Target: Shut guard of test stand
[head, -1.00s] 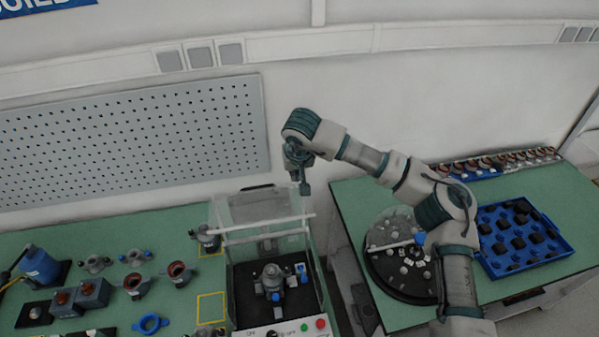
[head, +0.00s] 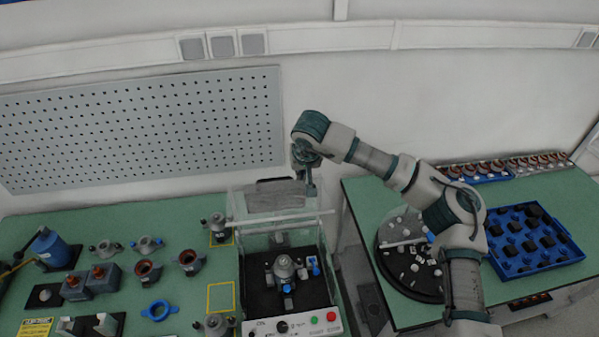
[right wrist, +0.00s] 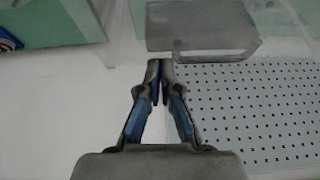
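The test stand (head: 333,329) is at the front edge of the left bench, with a grey motor-like unit (head: 284,268) and a small blue part inside. Its clear guard (head: 240,208) is raised at the back, leaving the front and top of the stand open. A grey plate (head: 272,194) shows at the guard's upper part; a grey plate also shows in the right wrist view (right wrist: 203,28). My right gripper (head: 311,191) points down at the guard's upper right. In the wrist view its fingertips (right wrist: 160,66) are together, with nothing seen between them. Contact with the guard is unclear. My left gripper is out of view.
Loose parts, including a blue ring (head: 158,311), lie left of the stand. A perforated board (head: 140,130) is on the wall behind. A right bench holds a round dark tray (head: 384,262) and a blue tray (head: 576,251). A gap separates the benches.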

